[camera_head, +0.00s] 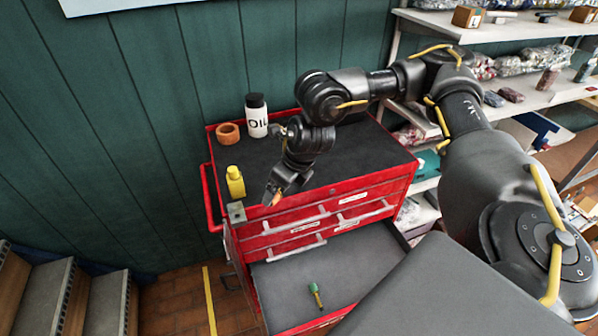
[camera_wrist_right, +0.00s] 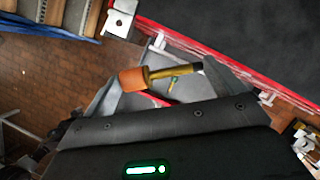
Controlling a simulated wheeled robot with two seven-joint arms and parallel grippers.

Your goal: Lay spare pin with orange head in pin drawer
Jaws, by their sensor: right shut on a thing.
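My right gripper (camera_head: 273,194) is shut on the pin with orange head and holds it above the front left part of the red tool cabinet. In the right wrist view the pin shows an orange head (camera_wrist_right: 132,80), a brass-coloured shank and a dark end, lying across between the fingers (camera_wrist_right: 165,75). In the head view only a small orange part shows at the fingertips. The pin drawer (camera_head: 280,280) is pulled out low on the cabinet, with a grey floor. A pin with green head (camera_head: 316,295) lies in it. My left gripper is not in view.
The cabinet top (camera_head: 350,150) carries a white oil bottle (camera_head: 257,118), a brown ring-like cup (camera_head: 228,133), a yellow bottle (camera_head: 235,181) and a small metal block (camera_head: 236,212) at the front left corner. Shelves (camera_head: 520,90) stand at right. Much of the drawer floor is bare.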

